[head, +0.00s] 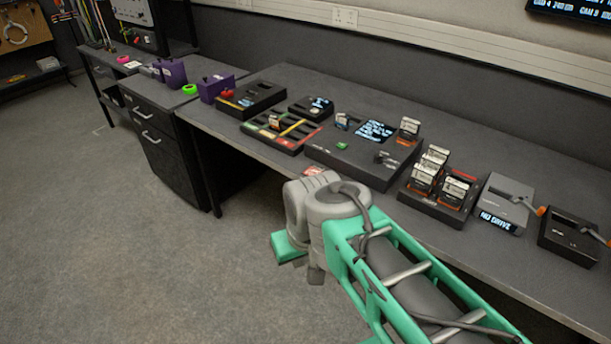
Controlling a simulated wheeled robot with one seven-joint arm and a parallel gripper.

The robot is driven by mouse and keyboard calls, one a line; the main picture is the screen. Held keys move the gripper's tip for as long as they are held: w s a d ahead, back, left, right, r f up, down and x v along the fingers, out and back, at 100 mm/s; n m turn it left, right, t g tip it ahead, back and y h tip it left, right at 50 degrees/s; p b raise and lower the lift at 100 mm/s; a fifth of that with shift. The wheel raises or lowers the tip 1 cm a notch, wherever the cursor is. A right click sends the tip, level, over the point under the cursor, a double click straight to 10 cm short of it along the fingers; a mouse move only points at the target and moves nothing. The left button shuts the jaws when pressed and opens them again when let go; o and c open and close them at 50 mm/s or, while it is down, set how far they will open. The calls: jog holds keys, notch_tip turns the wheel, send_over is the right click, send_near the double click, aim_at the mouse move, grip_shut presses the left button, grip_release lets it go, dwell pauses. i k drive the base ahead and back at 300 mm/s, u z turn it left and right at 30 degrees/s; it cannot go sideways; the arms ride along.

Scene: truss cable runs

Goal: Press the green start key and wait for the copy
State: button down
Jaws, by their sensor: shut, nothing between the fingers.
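The green start key (342,146) is a small bright green button on the front left of a dark copy unit (345,166) on the bench. The unit has a lit screen (375,130) with text too small to read. A card (409,130) stands upright at its back right, and another card (342,121) sits at its back left. My teal and grey arm reaches in from the bottom right, and its grey joint is in front of the bench edge. Nothing is seen touching the green key.
A dark rack of several upright cards (432,203) stands right of the unit. Beyond it are a grey box with a lit display (505,203) and a black box (567,238). A slotted tray (285,134) lies to the left.

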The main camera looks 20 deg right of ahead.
aim_at(341, 145)
jog(key=k, duration=0.2)
jog(key=u, duration=0.7)
jog(key=i, duration=1.6)
jog(key=z, duration=1.05)
jog(key=i, duration=0.45)
jog(key=z, duration=0.5)
